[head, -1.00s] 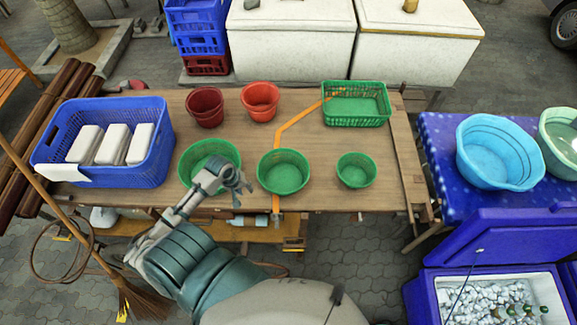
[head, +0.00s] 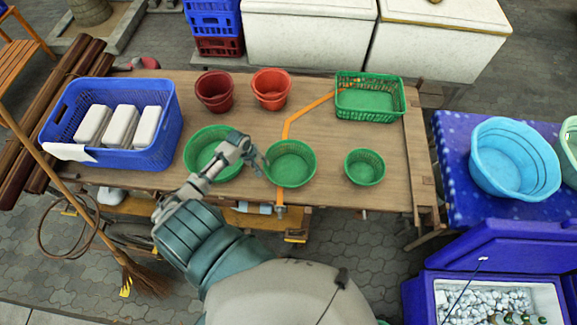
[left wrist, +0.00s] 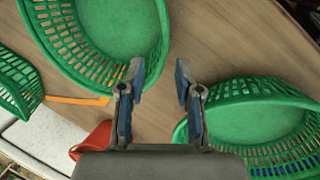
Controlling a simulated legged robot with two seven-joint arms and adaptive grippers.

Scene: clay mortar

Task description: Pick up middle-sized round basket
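Three green round baskets stand in a row on the wooden table. The middle-sized round basket (head: 291,164) is in the centre, upright and empty, between the large one (head: 204,153) and the small one (head: 365,167). My left gripper (head: 259,161) is between the large and the middle-sized baskets, close to the latter's left rim. In the left wrist view my left gripper (left wrist: 160,70) is open with nothing between its fingers. There the middle-sized basket (left wrist: 105,35) is at upper left, one finger beside its rim; the large basket (left wrist: 250,115) is at right. My right gripper is not in view.
A blue basket (head: 168,143) with white blocks stands at the table's left. Two red buckets (head: 215,91) (head: 271,89) and a green rectangular basket (head: 369,97) stand at the back. An orange strip (head: 300,117) crosses the table. Bare wood (head: 330,140) lies right of the middle-sized basket.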

